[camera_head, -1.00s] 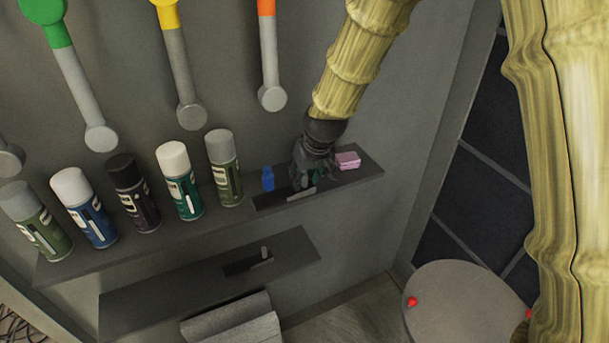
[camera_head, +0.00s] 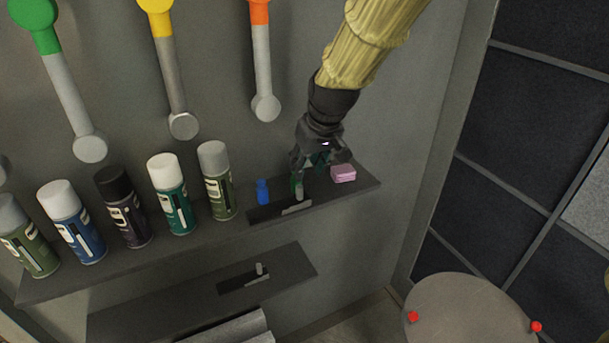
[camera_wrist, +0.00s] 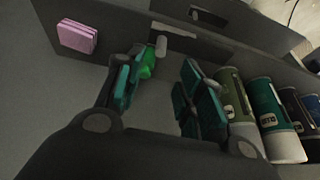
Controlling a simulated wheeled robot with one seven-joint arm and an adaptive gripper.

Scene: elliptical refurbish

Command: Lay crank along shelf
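A small crank-like part, a pale grey bar with an upright peg (camera_head: 299,193), is at a dark plate (camera_head: 263,214) on the upper shelf (camera_head: 362,191). Its peg (camera_wrist: 161,46) and bar (camera_wrist: 173,30) show beyond the fingers in the wrist view. My gripper (camera_head: 316,168) is just above and behind this part, pointing down at the shelf. In the wrist view, my gripper (camera_wrist: 165,92) has its teal-padded fingers spread, with nothing visible clasped. A small bright green item (camera_wrist: 147,65) is beside the left finger; contact is unclear.
A pink block (camera_head: 343,174) is right of the gripper, a small blue bottle (camera_head: 262,191) left. Several spray cans (camera_head: 172,195) fill the shelf's left. A lower shelf (camera_head: 160,306) holds a similar dark plate and peg (camera_head: 259,269). A round stool (camera_head: 470,318) stands right.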

